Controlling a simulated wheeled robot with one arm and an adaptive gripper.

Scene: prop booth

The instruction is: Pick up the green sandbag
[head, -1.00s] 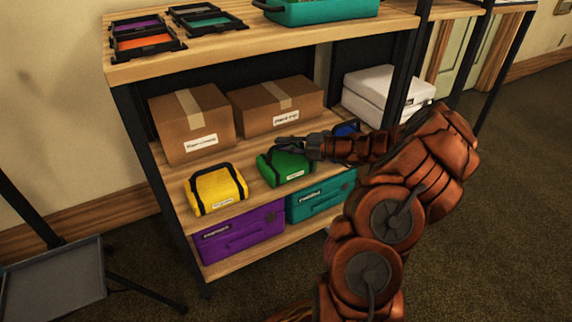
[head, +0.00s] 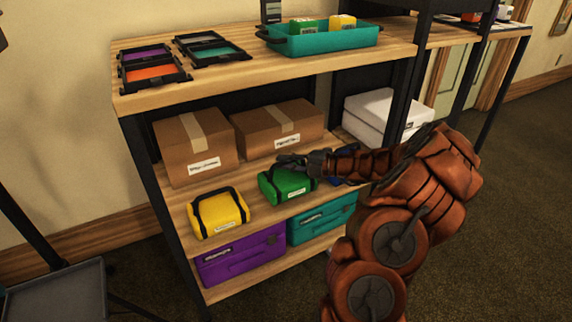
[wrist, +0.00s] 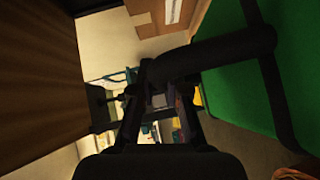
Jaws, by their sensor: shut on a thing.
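The green sandbag (head: 284,187) is on the middle shelf in the head view, with black straps and a white label on its front. My gripper (head: 296,161) is at its top, shut on the black strap handle. In the wrist view, the green sandbag (wrist: 245,75) fills the right side, and my gripper's dark fingers (wrist: 160,90) are closed around its black strap. The head view does not clearly show whether the bag's underside is clear of the shelf.
A yellow sandbag (head: 218,213) sits to the left on the same shelf. A blue item (head: 343,154) is partly hidden behind my arm. Cardboard boxes (head: 196,147) stand behind. Purple (head: 240,256) and teal (head: 322,221) cases lie below. The upper shelf board (head: 250,72) is overhead.

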